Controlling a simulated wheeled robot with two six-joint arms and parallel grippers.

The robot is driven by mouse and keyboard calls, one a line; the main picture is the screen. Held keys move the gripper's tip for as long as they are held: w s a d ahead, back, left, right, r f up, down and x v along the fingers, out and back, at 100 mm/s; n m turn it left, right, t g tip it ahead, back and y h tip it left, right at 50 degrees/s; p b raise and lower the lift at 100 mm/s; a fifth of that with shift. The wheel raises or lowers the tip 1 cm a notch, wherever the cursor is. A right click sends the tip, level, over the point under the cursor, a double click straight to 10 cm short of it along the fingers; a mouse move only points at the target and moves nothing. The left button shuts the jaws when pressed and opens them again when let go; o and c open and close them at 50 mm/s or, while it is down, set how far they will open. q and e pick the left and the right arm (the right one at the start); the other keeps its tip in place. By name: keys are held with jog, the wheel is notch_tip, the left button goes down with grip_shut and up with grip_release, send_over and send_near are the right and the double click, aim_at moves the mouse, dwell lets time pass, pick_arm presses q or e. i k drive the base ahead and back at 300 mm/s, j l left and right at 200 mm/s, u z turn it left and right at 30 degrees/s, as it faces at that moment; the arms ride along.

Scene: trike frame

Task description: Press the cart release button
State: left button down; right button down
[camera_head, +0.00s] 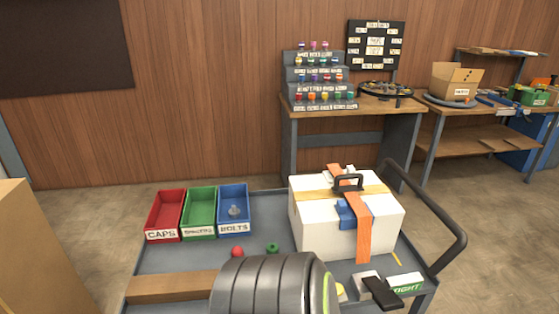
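A grey cart (180,258) with a black push handle (450,243) at its right side fills the lower middle of the head view. I cannot make out a part that is clearly the release button. A small red rounded piece (237,252) and a small green ring (272,247) lie on the cart top. A black flat piece (381,291) lies by a white and green block with the word TIGHT (405,283) at the front right. Neither of my grippers is in view.
Red (164,214), green (199,212) and blue (233,208) bins stand at the cart's back left. A white box (318,214) with orange straps stands right of them. A dark ribbed form (262,287) hides the front middle. Workbenches (350,110) stand behind.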

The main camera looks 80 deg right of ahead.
aim_at(340, 289)
jog(key=k+l+z, duration=0.15)
jog(key=z, duration=0.3)
jog(key=k+l+z, duration=0.2)
jog(key=z, duration=0.25)
jog(key=k+l+z, duration=0.1)
jog(key=l+z, duration=0.2)
jog(key=z, duration=0.15)
jog(key=k+l+z, duration=0.1)
jog(key=l+z, duration=0.2)
jog(key=z, duration=0.15)
jog(key=k+l+z, duration=0.1)
jog(key=l+z, duration=0.15)
jog(key=l, duration=1.65)
jog(key=u, duration=1.25)
